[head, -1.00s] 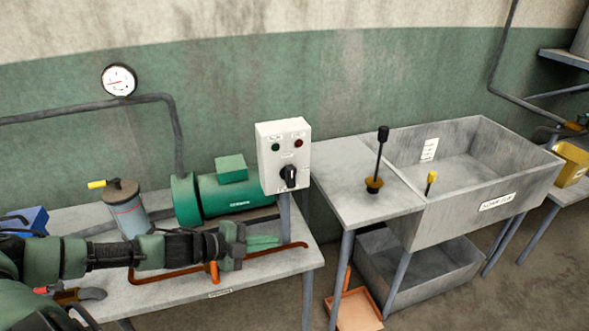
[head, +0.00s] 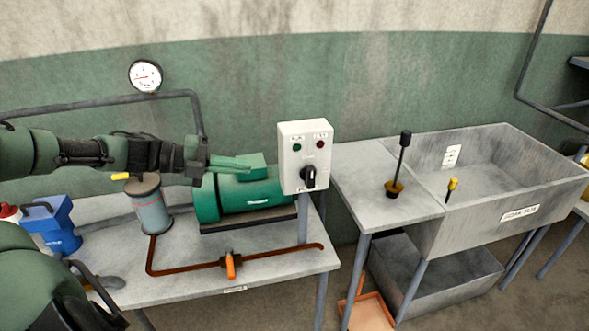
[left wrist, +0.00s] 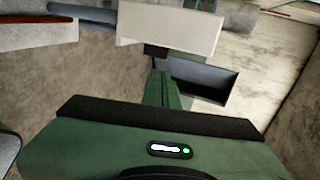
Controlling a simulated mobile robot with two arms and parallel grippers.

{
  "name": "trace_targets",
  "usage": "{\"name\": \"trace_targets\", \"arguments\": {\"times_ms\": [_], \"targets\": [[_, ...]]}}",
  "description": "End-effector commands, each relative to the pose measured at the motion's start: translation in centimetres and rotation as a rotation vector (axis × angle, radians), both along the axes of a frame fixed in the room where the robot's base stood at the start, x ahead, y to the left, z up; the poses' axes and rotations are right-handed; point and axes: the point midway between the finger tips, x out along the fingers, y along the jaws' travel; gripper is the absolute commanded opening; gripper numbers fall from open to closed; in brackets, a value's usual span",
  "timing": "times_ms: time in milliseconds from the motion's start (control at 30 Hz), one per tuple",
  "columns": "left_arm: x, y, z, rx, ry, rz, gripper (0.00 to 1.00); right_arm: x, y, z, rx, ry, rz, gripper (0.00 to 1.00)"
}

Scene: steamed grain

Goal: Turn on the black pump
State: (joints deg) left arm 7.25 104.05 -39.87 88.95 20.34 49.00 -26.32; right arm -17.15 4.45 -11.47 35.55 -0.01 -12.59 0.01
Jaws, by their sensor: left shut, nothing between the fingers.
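A white control box (head: 305,157) stands on a post at the table's right end. It has a green button (head: 297,148), a red button (head: 320,144) and a black rotary knob (head: 309,177) below them. A green motor-like unit (head: 232,193) with a dark base sits to its left; I cannot make out a black pump. My left gripper (head: 247,164) is shut and empty. In the head view it overlaps the motor's top, with its tips left of the box and apart from it. In the left wrist view the shut fingers (left wrist: 161,78) point toward the white box (left wrist: 170,28). My right gripper is not in view.
A grey cylinder with a yellow handle (head: 150,205), a blue can (head: 52,228) and a pipe with an orange valve (head: 231,266) are on the table. A pressure gauge (head: 145,76) is on the wall. A concrete sink (head: 490,215) stands right.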

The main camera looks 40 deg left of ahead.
Motion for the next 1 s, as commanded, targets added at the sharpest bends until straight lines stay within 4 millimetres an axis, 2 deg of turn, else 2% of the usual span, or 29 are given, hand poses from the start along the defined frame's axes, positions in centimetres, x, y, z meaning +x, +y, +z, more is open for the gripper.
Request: {"name": "trace_targets", "arguments": {"times_ms": [233, 400, 700, 1000], "targets": [[1.7, -1.6, -0.8, -0.004, 0.001, -0.001, 0.0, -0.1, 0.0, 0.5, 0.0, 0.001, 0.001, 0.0], [3.5, -3.1, -1.7, -0.005, -0.002, 0.001, 0.0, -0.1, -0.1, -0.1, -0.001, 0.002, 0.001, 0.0], [5.6, -4.8, -2.1, -0.006, -0.006, 0.001, 0.0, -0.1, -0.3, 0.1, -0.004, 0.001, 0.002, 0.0], [8.5, -7.3, -2.4, -0.006, -0.004, 0.001, 0.0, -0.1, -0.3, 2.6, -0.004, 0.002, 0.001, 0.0]]}}
